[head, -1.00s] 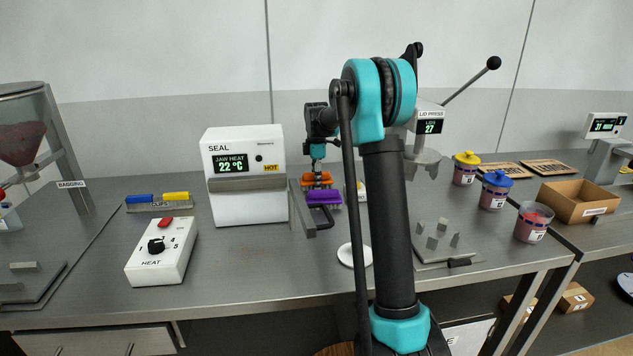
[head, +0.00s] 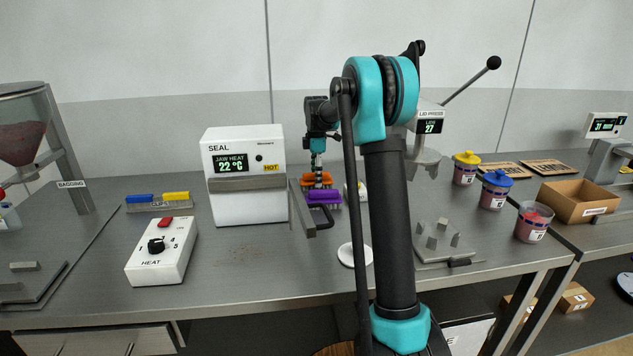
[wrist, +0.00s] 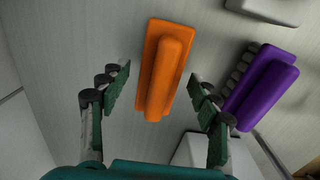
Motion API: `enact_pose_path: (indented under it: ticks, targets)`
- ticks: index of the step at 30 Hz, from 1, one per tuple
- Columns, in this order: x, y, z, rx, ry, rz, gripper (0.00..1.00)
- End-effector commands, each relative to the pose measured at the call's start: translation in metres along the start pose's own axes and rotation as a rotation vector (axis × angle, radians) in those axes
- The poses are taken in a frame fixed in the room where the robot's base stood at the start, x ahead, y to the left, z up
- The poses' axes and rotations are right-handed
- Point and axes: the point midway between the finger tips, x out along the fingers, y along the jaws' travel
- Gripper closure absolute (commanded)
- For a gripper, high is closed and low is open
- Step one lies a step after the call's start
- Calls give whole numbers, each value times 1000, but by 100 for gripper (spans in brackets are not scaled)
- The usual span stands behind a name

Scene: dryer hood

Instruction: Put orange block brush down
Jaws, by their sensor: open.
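The orange block brush (head: 316,180) rests on the steel bench just behind a purple brush (head: 323,197). In the wrist view the orange brush (wrist: 165,70) lies between the fingers, with a visible gap on each side. My gripper (wrist: 158,78) is open and empty. In the head view my gripper (head: 317,163) hangs just above the orange brush. The purple brush also shows at the right of the wrist view (wrist: 262,88), with its bristles in sight.
A white disc (head: 354,255) lies nearer the front edge. The lid press (head: 427,145) stands to the right.

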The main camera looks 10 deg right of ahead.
Motion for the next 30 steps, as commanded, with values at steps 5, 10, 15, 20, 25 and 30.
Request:
enact_pose_path:
  ticks: [5,10,15,20,25,30]
  targets:
    - [-38,0,0,0,0,0,37]
    - [-71,0,0,0,0,0,37]
    - [-92,0,0,0,0,0,37]
    - [-101,0,0,0,0,0,37]
    - [-101,0,0,0,0,0,37]
    - [-101,0,0,0,0,0,37]
